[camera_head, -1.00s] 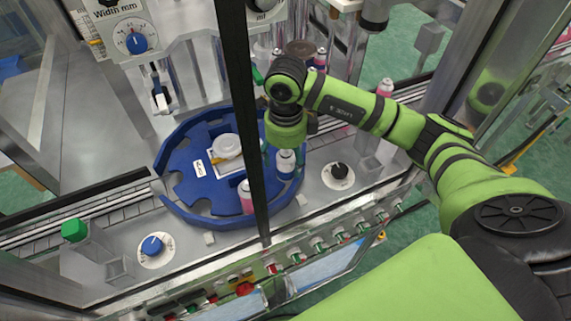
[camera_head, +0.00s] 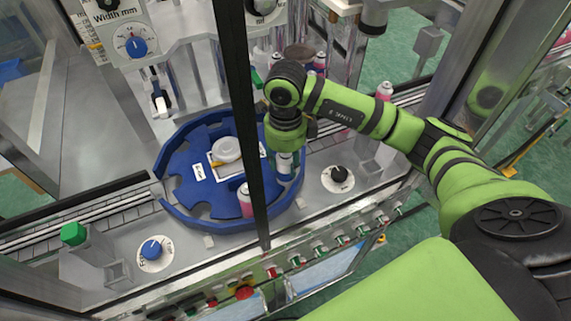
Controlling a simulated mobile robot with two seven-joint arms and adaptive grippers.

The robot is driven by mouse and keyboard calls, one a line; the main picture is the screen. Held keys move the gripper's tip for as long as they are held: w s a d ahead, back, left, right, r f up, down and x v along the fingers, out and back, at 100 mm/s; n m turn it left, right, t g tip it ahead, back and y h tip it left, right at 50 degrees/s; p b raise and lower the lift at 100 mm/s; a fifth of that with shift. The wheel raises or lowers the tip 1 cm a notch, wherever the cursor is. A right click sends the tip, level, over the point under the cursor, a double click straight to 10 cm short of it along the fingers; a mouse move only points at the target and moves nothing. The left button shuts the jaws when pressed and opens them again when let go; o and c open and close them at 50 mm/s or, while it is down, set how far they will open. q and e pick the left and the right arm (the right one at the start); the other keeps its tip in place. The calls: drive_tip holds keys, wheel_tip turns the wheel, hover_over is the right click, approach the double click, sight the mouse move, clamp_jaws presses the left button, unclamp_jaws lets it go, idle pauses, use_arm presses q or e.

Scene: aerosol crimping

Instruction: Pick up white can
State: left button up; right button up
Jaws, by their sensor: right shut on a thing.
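The white can (camera_head: 284,165) stands upright in a pocket at the right side of the blue star wheel (camera_head: 185,190). My right gripper (camera_head: 286,154) comes down on it from above and is shut on its upper part. My wrist hides the can's top and most of the fingers. My left gripper is not in view.
A pink can with a white top (camera_head: 245,198) stands in the wheel's front pocket, partly behind a dark vertical frame post (camera_head: 240,100). A black knob (camera_head: 340,173) is right of the wheel. A blue knob (camera_head: 152,247) and a green button (camera_head: 74,233) are front left.

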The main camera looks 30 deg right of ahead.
wheel_tip(320, 180, up, 8)
drive_tip(key=shift+f+b, duration=0.15)
drive_tip(key=shift+b, duration=1)
drive_tip(key=shift+r, duration=0.8)
wheel_tip(320, 180, up, 5)
drive_tip(key=p, duration=0.3)
drive_tip(key=shift+p, duration=0.4)
drive_tip(key=shift+s+f, duration=0.1)
